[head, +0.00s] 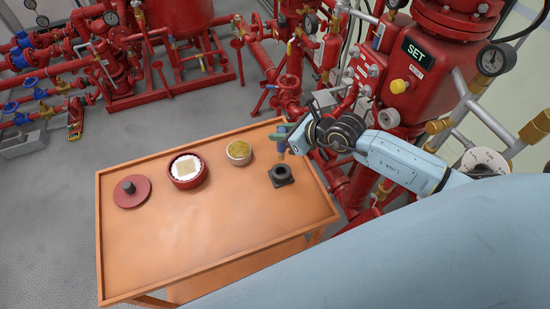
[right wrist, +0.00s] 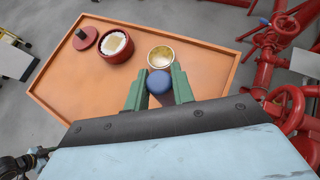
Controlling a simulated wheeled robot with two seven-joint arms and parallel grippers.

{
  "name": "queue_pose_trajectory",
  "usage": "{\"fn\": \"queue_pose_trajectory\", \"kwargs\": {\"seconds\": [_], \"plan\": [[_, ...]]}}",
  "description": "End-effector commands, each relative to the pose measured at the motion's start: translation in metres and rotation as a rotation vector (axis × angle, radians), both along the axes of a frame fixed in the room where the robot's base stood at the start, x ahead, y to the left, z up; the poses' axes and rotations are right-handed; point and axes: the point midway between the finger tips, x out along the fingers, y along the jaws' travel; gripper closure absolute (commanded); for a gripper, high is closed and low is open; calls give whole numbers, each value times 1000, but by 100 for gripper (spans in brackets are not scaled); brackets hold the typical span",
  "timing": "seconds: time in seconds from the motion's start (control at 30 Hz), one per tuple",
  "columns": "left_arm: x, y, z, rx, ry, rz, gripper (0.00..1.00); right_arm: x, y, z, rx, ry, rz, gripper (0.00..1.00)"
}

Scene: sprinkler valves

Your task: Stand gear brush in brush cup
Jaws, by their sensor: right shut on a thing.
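My right gripper (head: 283,137) is shut on the gear brush, near the right end of the orange table. The brush has a blue rounded top (right wrist: 159,82), seen between the green fingers (right wrist: 158,90) in the right wrist view. In the head view its tan lower part (head: 281,152) points down, roughly upright. The dark brush cup (head: 281,176), with a square base, stands on the table just below the brush. The brush appears to be above the cup; whether its tip touches the rim I cannot tell. The cup is hidden in the right wrist view. My left gripper is not in view.
On the orange table (head: 215,240) stand a small bowl with yellowish contents (head: 239,152), a red pot with white and cream contents (head: 187,170) and a red lid with dark knob (head: 132,191). The table's front is clear. Red valve piping (head: 440,70) stands close behind my right arm.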

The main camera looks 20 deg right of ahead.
Motion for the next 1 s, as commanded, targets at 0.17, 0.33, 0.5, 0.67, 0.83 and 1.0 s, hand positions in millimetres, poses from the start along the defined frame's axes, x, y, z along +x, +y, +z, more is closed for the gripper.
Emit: {"fn": "queue_pose_trajectory", "kwargs": {"seconds": [0.17, 0.33, 0.5, 0.67, 0.83, 1.0], "plan": [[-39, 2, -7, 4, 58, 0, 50, 0, 0, -36, -1, 3, -1, 100], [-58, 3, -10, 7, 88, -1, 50, 0, 0, -54, 0, 1, 1, 100], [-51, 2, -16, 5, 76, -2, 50, 0, 0, -78, -2, 2, 2, 100], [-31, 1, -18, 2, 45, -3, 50, 0, 0, -92, -1, 1, 1, 100], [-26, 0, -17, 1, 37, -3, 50, 0, 0, -92, 0, 1, 1, 100], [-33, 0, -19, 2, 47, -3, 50, -1, 0, -94, -1, 2, 1, 74]]}}
